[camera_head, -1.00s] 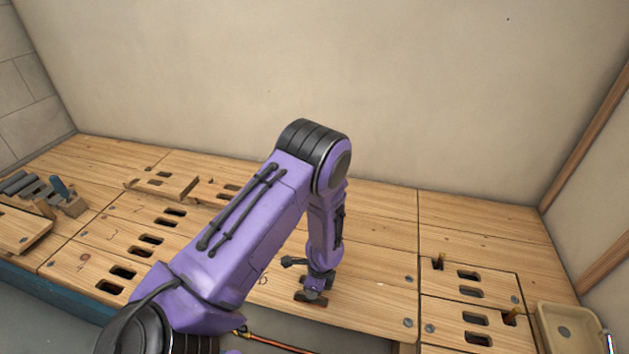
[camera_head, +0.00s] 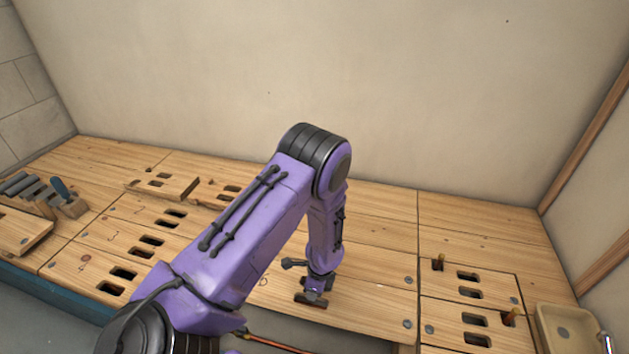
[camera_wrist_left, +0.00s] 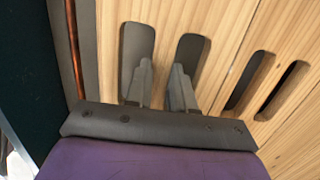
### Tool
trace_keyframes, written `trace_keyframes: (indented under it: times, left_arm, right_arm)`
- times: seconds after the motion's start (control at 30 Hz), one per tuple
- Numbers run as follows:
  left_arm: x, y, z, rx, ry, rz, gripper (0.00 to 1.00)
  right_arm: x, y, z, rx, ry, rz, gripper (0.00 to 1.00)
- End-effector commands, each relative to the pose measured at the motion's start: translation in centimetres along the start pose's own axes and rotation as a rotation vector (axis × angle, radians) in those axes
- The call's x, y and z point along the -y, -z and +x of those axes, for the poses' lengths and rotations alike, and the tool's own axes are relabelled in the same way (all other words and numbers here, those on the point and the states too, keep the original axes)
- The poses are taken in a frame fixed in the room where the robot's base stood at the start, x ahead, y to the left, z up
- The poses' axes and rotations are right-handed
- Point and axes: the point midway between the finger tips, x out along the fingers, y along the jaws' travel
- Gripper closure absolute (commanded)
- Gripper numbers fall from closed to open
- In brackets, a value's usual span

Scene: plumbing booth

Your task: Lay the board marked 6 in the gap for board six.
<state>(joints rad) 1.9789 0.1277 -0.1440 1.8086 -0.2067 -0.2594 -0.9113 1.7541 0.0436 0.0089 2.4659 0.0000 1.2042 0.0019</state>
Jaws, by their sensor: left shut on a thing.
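The board with a mark that looks like 6 (camera_head: 280,297) lies at the front of the wooden deck, partly hidden behind my left arm. My left gripper (camera_head: 314,298) points down onto it. In the left wrist view, the fingers (camera_wrist_left: 160,92) reach into the two slots of the board (camera_wrist_left: 164,30), one in each. They are shut on the strip of wood between the slots. The board looks about level with the wood around it; whether it rests fully in its gap I cannot tell. My right gripper is out of view.
A copper pipe (camera_head: 275,343) runs in the opening at the deck's front edge. Slotted boards (camera_head: 150,242) lie to the left, others with wooden pegs (camera_head: 470,318) to the right. A beige basin (camera_head: 566,330) is at far right.

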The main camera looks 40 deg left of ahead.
Motion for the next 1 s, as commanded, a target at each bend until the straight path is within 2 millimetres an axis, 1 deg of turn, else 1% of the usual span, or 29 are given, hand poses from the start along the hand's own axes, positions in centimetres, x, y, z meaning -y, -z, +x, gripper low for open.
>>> trace_keyframes:
  times: [0.17, 0.2, 0.27, 0.3, 0.57, 0.63, 0.73, 0.9, 1.0]
  left_arm:
    - [0.1, 0.1, 0.3, 0.0, 0.001, 0.0, 1.0]
    - [0.1, 0.1, 0.3, 0.0, 0.001, 0.0, 0.74]
    - [0.1, 0.1, 0.3, 0.0, 0.001, 0.0, 0.54]
    - [0.1, 0.1, 0.3, 0.0, 0.001, 0.0, 0.47]
    - [0.0, 0.1, 0.4, 0.0, -0.001, 0.0, 0.47]
    - [0.0, 0.0, -0.3, -0.001, 0.0, 0.0, 0.47]
    - [0.1, 0.0, -2.4, -0.002, 0.002, 0.0, 0.47]
    - [0.1, 0.1, -6.8, -0.002, 0.003, 0.001, 0.47]
    - [0.1, 0.1, -8.7, -0.002, 0.002, 0.001, 0.47]
  right_arm:
    - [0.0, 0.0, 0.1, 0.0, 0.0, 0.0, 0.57]
    - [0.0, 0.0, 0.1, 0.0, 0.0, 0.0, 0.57]
    - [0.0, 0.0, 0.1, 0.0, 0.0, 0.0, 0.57]
    - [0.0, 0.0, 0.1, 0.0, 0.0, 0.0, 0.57]
    - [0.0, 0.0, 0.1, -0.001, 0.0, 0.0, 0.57]
    - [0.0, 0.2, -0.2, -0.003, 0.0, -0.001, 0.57]
    - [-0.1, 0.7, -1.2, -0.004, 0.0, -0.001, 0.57]
    - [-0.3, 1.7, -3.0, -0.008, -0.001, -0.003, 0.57]
    - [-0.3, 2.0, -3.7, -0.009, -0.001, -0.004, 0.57]
